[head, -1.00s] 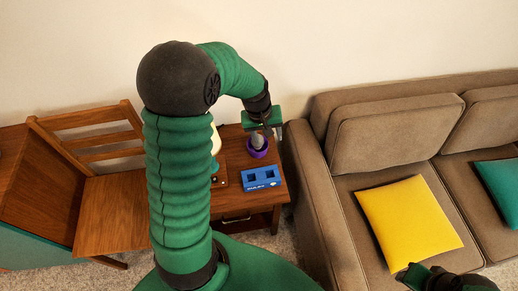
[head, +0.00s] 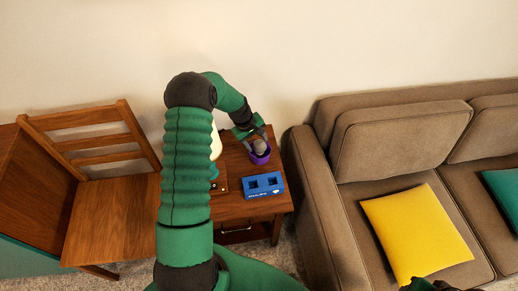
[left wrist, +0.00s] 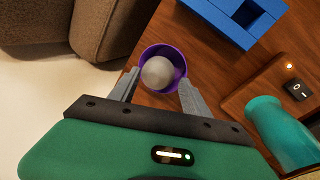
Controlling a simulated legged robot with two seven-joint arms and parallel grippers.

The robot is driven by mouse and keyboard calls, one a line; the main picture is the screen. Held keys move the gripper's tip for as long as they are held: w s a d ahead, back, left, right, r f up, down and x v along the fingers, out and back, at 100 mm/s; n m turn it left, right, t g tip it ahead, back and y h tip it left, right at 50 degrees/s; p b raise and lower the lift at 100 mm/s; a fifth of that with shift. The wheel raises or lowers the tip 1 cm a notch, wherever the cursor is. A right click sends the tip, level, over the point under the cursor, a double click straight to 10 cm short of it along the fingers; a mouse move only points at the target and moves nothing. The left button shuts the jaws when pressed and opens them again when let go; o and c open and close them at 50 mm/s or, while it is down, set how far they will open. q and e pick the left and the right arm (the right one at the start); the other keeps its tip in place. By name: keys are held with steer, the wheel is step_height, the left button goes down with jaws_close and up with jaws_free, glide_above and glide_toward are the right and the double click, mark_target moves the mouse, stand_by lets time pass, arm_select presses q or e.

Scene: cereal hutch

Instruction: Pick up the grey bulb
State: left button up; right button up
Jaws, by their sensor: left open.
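The grey bulb (left wrist: 158,73) sits in a purple cup (left wrist: 176,55) on the wooden side table (left wrist: 208,70). In the head view the bulb (head: 260,146) shows at the mouth of the purple cup (head: 260,157). My left gripper (left wrist: 157,85) is open, with one finger on each side of the bulb and cup in the left wrist view; in the head view it (head: 259,141) is just above the cup. Whether the fingers touch anything, I cannot tell. My right gripper (head: 425,285) shows only as a dark part at the bottom edge.
A blue box with square openings (head: 263,186) stands in front of the cup. A lamp with a teal stem (left wrist: 275,130) and a wooden switch base (left wrist: 270,85) is beside it. A brown sofa (head: 320,200) borders the table at right, a wooden chair (head: 110,215) at left.

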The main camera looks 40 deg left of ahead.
mark_target(258, 143)
arm_select(q)
steer(key=x, duration=0.3)
steer(key=shift+w, duration=0.1)
steer(key=shift+d, duration=0.1)
steer(key=shift+d+r, duration=0.1)
steer(key=shift+r, duration=0.05)
steer(key=shift+c, duration=0.4)
steer(key=c, duration=0.9)
